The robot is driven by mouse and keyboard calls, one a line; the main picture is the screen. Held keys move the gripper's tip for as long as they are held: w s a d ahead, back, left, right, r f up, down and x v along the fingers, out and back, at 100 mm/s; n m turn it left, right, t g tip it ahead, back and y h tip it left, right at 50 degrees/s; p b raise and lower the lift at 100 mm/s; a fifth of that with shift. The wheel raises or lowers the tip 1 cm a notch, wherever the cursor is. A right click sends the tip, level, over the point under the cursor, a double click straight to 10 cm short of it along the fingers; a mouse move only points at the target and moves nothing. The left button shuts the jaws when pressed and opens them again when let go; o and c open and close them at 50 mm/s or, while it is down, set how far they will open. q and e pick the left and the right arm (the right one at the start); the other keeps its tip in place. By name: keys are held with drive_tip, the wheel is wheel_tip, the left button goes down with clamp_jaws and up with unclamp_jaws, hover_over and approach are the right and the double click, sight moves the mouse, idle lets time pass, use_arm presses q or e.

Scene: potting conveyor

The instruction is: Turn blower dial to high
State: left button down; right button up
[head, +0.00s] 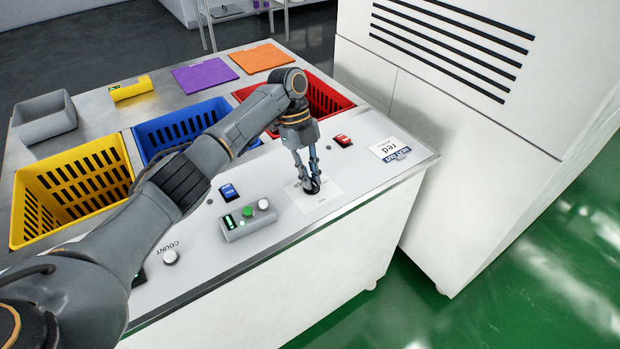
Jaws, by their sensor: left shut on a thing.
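My left gripper (310,174) points down at the white counter top, and its fingers are shut on a small black dial (311,188). The dial sits on a white label plate (322,201) near the counter's front edge. The fingers hide most of the dial, and the print on the plate is too small to read, so I cannot tell its setting. My right gripper is not in view.
A control box (248,219) with green and white buttons stands left of the dial. Red (343,141) and blue (228,191) switches are nearby. Yellow (28,215), blue (140,140) and red (345,100) baskets sit behind. A large white cabinet (440,120) stands at right.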

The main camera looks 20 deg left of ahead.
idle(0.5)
use_arm(q)
drive_tip(key=c, duration=1.4)
unclamp_jaws()
drive_tip(key=shift+o, duration=0.2)
drive_tip(key=shift+r, duration=0.1)
drive_tip(key=v, duration=1.1)
drive_tip(key=shift+r, duration=0.4)
drive_tip(key=shift+w+a, duration=0.1)
